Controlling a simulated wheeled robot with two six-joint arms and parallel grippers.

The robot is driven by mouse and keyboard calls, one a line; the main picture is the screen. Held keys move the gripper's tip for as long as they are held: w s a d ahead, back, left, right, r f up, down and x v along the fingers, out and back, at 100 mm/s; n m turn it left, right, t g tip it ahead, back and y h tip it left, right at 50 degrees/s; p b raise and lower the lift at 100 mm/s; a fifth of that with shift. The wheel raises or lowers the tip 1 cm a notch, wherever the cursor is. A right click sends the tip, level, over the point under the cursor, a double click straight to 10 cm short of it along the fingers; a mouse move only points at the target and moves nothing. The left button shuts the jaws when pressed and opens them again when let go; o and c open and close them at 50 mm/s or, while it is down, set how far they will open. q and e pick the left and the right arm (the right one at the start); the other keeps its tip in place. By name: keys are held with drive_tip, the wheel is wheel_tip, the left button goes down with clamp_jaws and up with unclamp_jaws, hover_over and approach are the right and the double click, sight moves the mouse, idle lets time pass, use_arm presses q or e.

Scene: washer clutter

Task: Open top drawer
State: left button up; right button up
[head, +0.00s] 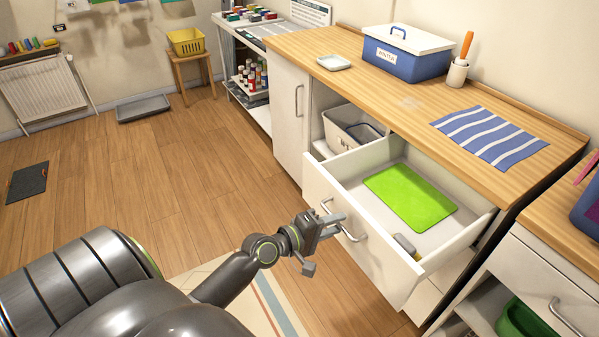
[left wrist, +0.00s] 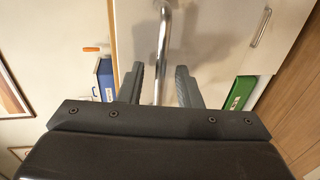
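The top drawer (head: 386,275) of the white cabinet under the wooden worktop is pulled well out. Its metal bar handle (head: 352,232) is on the front face. My left gripper (head: 328,243) is at the drawer front, by the handle. In the left wrist view the handle bar (left wrist: 163,45) runs between the two fingers (left wrist: 161,88), with a gap on both sides. The fingers are apart and hold nothing. Inside the drawer lie a green sheet (head: 410,195) and a small grey object (head: 406,246). My right gripper is not in view.
The worktop (head: 400,105) holds a blue box with a white lid (head: 405,55), a cup (head: 456,74), a striped cloth (head: 489,137) and a small dish (head: 334,62). An open compartment holds a white bin (head: 343,133). Another cabinet (head: 537,277) stands close at right. Floor at left is mostly clear.

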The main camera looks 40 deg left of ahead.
use_arm(q)
drive_tip(key=b+v, duration=0.2)
drive_tip(key=v, duration=1.5)
drive_tip(key=shift+s, duration=0.2)
drive_tip(key=shift+f, duration=0.15)
drive_tip(key=s+a+f+m+g+y+p, duration=0.15)
drive_tip(key=a+f, duration=0.25)
drive_tip(key=f, duration=0.5)
drive_tip(key=s+a+f+m+g+y+b, duration=0.1)
drive_tip(key=s+a+f+g+y, duration=0.2)
drive_tip(key=f, duration=0.6)
drive_tip(key=a+f+m+g+y+p, duration=0.1)
drive_tip(key=a+f+m+y, duration=0.15)
drive_tip(key=a+f, duration=0.45)
drive_tip(key=s+d+f+m+g+p, duration=0.1)
drive_tip(key=s+d+f+m+g, duration=0.15)
drive_tip(key=s+f, duration=0.4)
drive_tip(key=s+d+f+m+g, duration=0.15)
drive_tip(key=s+d+f, duration=0.25)
drive_tip(key=f, duration=0.6)
drive_tip(key=s+d+f+m+g, duration=0.4)
drive_tip(key=s+d+f, duration=0.2)
drive_tip(key=s+d, duration=0.3)
drive_tip(key=shift+s+d+f+m+h+p, duration=0.3)
drive_tip(key=shift+s+d+p, duration=0.05)
drive_tip(key=shift+s, duration=0.55)
